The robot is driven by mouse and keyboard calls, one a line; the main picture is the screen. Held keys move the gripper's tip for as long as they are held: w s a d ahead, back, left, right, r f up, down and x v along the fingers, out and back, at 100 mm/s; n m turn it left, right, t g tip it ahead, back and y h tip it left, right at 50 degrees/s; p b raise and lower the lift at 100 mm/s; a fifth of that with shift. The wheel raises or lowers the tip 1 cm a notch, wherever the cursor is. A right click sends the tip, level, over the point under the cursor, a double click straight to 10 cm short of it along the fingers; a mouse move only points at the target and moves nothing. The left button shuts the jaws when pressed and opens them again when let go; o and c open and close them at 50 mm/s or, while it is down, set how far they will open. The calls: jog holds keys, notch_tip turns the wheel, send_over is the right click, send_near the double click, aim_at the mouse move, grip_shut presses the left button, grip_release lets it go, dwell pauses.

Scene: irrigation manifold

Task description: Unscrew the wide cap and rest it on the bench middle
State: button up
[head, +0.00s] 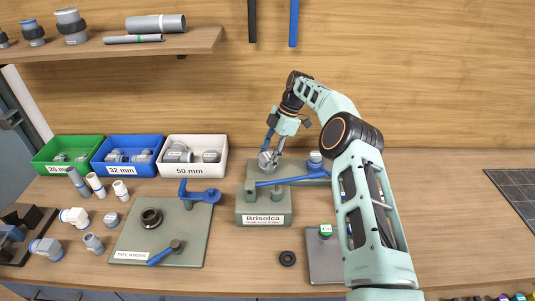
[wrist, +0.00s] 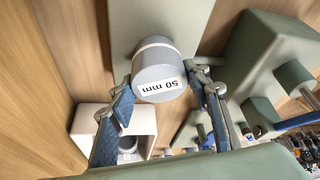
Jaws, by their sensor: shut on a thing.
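The wide cap (wrist: 160,75) is a grey cylinder marked "50 mm", with a white ring behind it, in the wrist view. In the head view the cap (head: 266,160) is small and partly covered, at the left end of the grey-green manifold (head: 262,207) labelled "Brisolca". My gripper (head: 272,148) reaches down to it from above. In the wrist view its blue-padded fingers (wrist: 165,100) are on both sides of the cap, shut on it. I cannot tell whether the cap is still threaded on. The wooden bench (head: 228,235) has bare room in front of the manifold.
Green (head: 48,163), blue (head: 104,163) and white (head: 223,162) bins stand at the back left. A black ring (head: 287,258) lies in front. A second fitting (head: 315,158) stands at the manifold's right.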

aim_at(268, 156)
jog(key=shift+s+d+f, duration=0.1)
jog(key=shift+d+f, duration=0.05)
jog(key=shift+f, duration=0.05)
jog(key=o, duration=1.1)
jog(key=shift+o, duration=1.4)
jog(key=shift+r, duration=0.1)
jog(key=shift+o, duration=1.1)
jog(key=shift+r, duration=0.2)
jog(key=shift+r+p, duration=2.2)
jog(key=shift+r, duration=1.5)
jog(key=shift+f, duration=0.1)
